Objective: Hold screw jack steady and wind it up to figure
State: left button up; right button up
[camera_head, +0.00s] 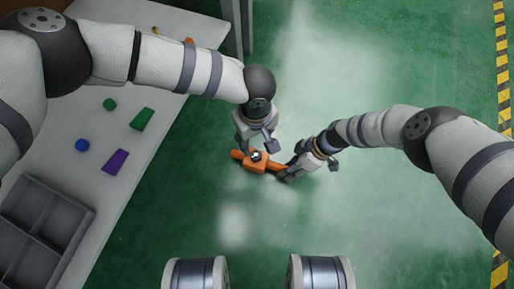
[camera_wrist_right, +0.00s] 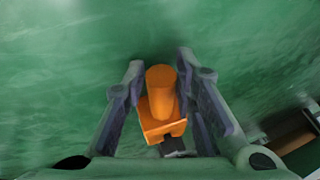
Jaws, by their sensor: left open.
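The orange screw jack (camera_head: 262,165) sits low over the green floor, with a small dark-and-silver top and orange arms to either side. My left gripper (camera_head: 257,147) is open above it, its fingers spread on either side of the top; I see no contact. My right gripper (camera_head: 288,172) is at the jack's right-hand end. In the right wrist view the jack's orange cylinder (camera_wrist_right: 161,90) and block lie between the fingers of my right gripper (camera_wrist_right: 159,72), which close in on both sides of the cylinder. The jack's underside is hidden.
A pale table (camera_head: 97,165) on the left carries a grey divided tray (camera_head: 75,208), a blue disc (camera_head: 82,145), a purple block (camera_head: 116,162) and green pieces (camera_head: 142,119). Yellow-black tape (camera_head: 503,60) marks the right edge. The floor between is clear.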

jog(key=shift+o, duration=1.2)
jog(key=shift+a, duration=0.1)
